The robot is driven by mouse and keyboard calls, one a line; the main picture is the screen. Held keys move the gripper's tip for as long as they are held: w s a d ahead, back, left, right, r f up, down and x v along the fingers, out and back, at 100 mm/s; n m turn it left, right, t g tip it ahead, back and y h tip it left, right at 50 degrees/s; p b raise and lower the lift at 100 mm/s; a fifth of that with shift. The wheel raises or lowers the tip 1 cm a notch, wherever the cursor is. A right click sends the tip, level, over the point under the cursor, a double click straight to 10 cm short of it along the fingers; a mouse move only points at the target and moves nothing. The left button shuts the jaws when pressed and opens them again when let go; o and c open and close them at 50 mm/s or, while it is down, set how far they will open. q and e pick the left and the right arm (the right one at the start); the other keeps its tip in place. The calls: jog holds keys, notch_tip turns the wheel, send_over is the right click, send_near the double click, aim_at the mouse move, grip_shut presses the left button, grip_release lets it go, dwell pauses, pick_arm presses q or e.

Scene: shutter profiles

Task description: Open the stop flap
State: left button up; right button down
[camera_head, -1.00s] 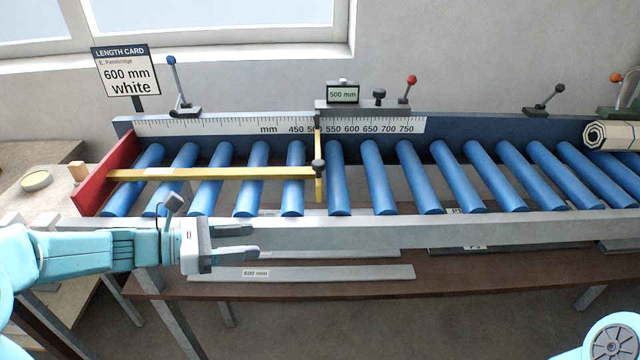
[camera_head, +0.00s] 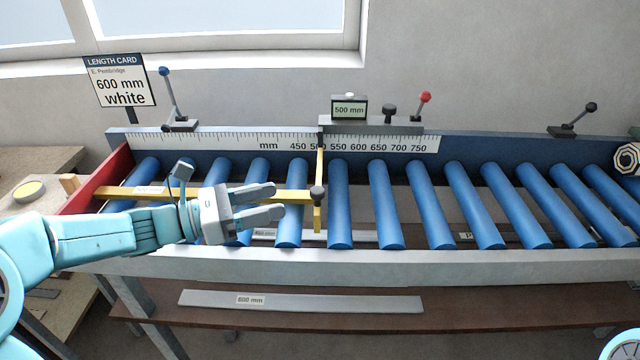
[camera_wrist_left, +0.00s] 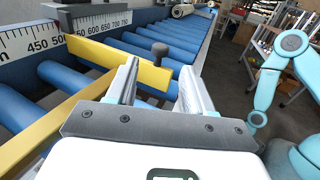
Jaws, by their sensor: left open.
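The stop flap is a yellow plate (camera_head: 319,168) standing across the rollers near the 500 mark, with a dark round knob (camera_head: 318,192) at its near end. In the left wrist view the yellow plate (camera_wrist_left: 110,60) and its dark knob (camera_wrist_left: 160,49) are just beyond the fingers. A long yellow bar (camera_head: 120,192) runs from the red end plate to the flap. My left gripper (camera_head: 280,201) is open and empty over the rollers, left of the knob and apart from it. It hides part of the yellow bar. My right gripper is not in view.
A stop carriage with a 500 mm display (camera_head: 349,109) and a red-knobbed lever (camera_head: 425,98) sits on the scale rail (camera_head: 250,143). Blue rollers (camera_head: 430,205) right of the flap are bare. A light profile marked 600 mm (camera_head: 330,302) lies on the shelf below.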

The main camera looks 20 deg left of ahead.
aim_at(318, 189)
pick_arm(q)
jog(key=p+x, duration=0.1)
jog(key=x, duration=0.8)
jog(key=shift+d, duration=0.35)
jog(key=shift+w, duration=0.15)
grip_shut()
